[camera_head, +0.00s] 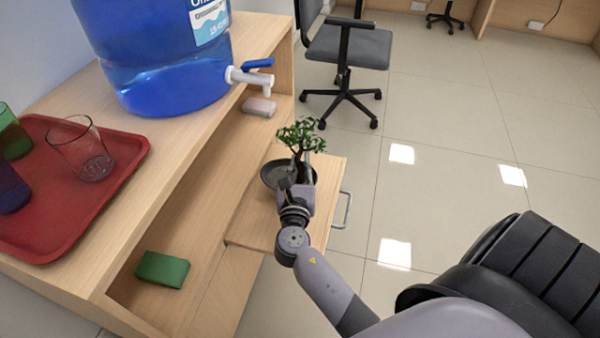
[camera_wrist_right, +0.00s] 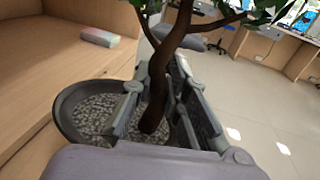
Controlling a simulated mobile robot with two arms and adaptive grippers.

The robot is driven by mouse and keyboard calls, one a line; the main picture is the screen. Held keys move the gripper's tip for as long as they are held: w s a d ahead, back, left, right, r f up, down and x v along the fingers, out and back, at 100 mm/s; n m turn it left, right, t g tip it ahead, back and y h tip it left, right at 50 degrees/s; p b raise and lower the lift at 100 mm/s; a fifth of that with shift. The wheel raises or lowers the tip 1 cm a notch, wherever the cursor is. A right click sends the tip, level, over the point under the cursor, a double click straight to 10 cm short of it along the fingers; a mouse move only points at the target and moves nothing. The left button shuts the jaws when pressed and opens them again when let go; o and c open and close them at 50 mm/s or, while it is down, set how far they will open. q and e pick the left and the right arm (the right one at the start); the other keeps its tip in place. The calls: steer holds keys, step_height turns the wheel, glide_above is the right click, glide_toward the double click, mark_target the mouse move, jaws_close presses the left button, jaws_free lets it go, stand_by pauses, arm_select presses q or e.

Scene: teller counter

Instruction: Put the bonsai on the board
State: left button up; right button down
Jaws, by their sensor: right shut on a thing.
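The bonsai (camera_head: 299,137) has green leaves, a brown trunk and a dark round pot (camera_head: 270,174) filled with grey gravel. It is upright over the light wooden pull-out board (camera_head: 252,224), which has a metal handle on its right side. I cannot tell whether the pot touches the board. My right gripper (camera_head: 299,180) is shut on the bonsai's trunk, partly hiding the pot in the head view. In the right wrist view, the trunk (camera_wrist_right: 158,85) stands between the fingers of the right gripper (camera_wrist_right: 160,115), above the gravel. My left gripper is not in view.
A red tray (camera_head: 110,190) with cups and a blue water jug (camera_head: 160,60) stand on the counter top. A green block (camera_head: 162,269) and a pale pink-grey block (camera_head: 259,107) lie on the lower shelf. An office chair (camera_head: 347,50) stands beyond; open floor lies right.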

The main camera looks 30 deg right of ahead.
mark_target(300, 177)
steer(key=shift+w+d, duration=0.1)
steer(key=shift+w, duration=0.15)
steer(key=shift+f, duration=0.2)
step_height(300, 177, down, 3)
steer(key=shift+f+b, duration=0.1)
steer(key=shift+b, duration=1)
steer(key=c, duration=2)
jaws_free()
steer(key=o, duration=0.4)
steer(key=shift+o, duration=0.2)
